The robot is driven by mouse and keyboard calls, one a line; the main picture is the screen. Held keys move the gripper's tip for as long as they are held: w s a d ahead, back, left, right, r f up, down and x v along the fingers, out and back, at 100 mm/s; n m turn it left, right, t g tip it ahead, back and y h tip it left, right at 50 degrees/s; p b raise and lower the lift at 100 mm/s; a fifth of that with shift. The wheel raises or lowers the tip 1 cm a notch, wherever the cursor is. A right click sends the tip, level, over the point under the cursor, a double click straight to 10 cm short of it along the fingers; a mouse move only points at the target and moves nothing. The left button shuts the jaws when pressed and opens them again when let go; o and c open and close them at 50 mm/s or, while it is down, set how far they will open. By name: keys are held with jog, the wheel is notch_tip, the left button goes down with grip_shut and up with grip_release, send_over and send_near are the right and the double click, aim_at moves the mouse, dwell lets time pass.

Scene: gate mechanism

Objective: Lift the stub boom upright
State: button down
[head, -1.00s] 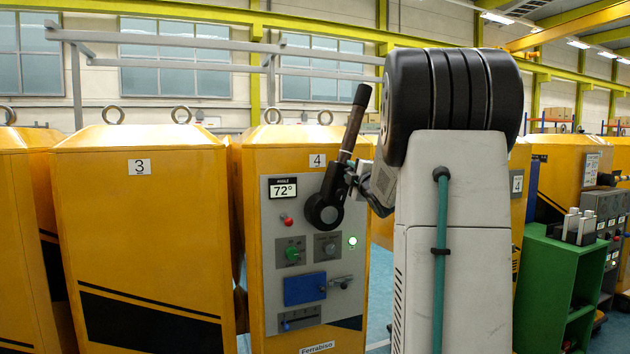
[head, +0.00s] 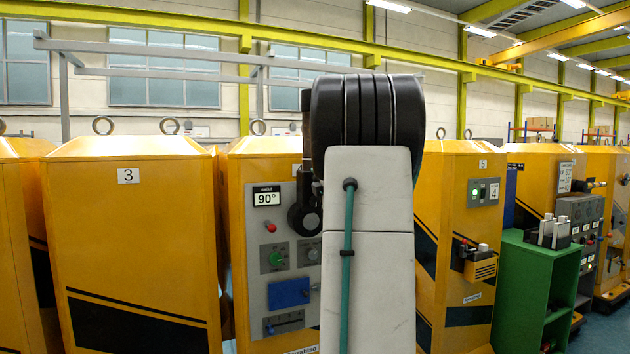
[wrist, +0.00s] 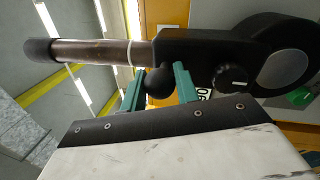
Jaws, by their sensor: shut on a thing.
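The stub boom (head: 307,130) stands upright on its black pivot (head: 303,216) on the yellow cabinet's grey panel. My arm hides most of it in the head view. The angle display (head: 266,196) reads 90°. In the wrist view the boom's brown shaft (wrist: 100,52), with a dark end cap (wrist: 38,50), runs across the top to a black clamp body and round hub (wrist: 287,66). My gripper (wrist: 160,86) has its teal fingers shut on the black ball knob (wrist: 158,95) beside the clamp body. The gripper is hidden in the head view.
The panel (head: 258,299) also bears a red knob (head: 271,227), a green knob (head: 276,259) and a blue cover (head: 289,293). Cabinet 3 (head: 130,230) stands close on the left. A green shelf unit (head: 532,270) stands at the right.

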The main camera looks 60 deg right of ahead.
jog(key=shift+r, duration=0.15)
jog(key=c, duration=1.1)
grip_release()
jog(key=shift+s+a, duration=0.1)
jog(key=v, duration=0.7)
jog(key=shift+s+a, duration=0.2)
jog(key=shift+s, duration=0.05)
